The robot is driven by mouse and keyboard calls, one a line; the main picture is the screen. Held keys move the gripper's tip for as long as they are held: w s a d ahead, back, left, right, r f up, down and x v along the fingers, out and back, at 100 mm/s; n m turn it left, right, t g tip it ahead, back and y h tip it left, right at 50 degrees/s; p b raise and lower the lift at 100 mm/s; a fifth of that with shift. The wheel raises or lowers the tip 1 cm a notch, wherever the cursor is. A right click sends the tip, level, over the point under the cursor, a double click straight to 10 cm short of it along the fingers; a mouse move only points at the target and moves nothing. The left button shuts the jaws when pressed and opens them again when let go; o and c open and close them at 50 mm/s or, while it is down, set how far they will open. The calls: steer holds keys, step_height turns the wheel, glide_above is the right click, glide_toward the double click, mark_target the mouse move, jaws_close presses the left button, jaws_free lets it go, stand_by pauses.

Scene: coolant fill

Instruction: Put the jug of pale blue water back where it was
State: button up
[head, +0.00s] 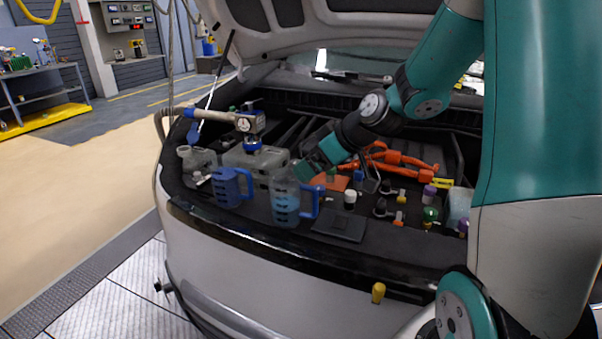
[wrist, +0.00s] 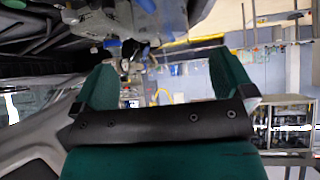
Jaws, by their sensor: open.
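A clear jug of pale blue water (head: 285,205) with a blue handle on its right side stands upright on the dark front ledge of the engine bay. A second, bluer jug (head: 229,190) stands to its left. My gripper (head: 306,171) is beside the upper right of the clear jug, above its handle; I cannot tell whether they touch. In the wrist view my gripper (wrist: 165,72) shows its two green fingers wide apart with nothing held between them. The clear jug cannot be made out clearly in the wrist view.
A grey tank with a gauge tool (head: 246,123) on its neck is behind the jugs. A dark flat plate (head: 339,224) lies to the right of the clear jug. Several small capped parts and orange cables (head: 395,158) crowd the right. The raised hood is overhead.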

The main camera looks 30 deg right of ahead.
steer(key=s+a+r+n+g+y, duration=0.1)
steer(key=s+a+r+g, duration=0.15)
steer(key=s+a, duration=0.5)
steer(key=s+a+r+n+g+y, duration=0.1)
steer(key=s+a+g, duration=0.25)
steer(key=a, duration=0.65)
steer(key=s+a+g+h, duration=0.1)
steer(key=s+a, duration=0.3)
steer(key=s, duration=0.8)
steer(key=shift+s+a+r+g, duration=0.3)
steer(key=shift+a+r+g, duration=0.05)
steer(key=shift+g, duration=0.25)
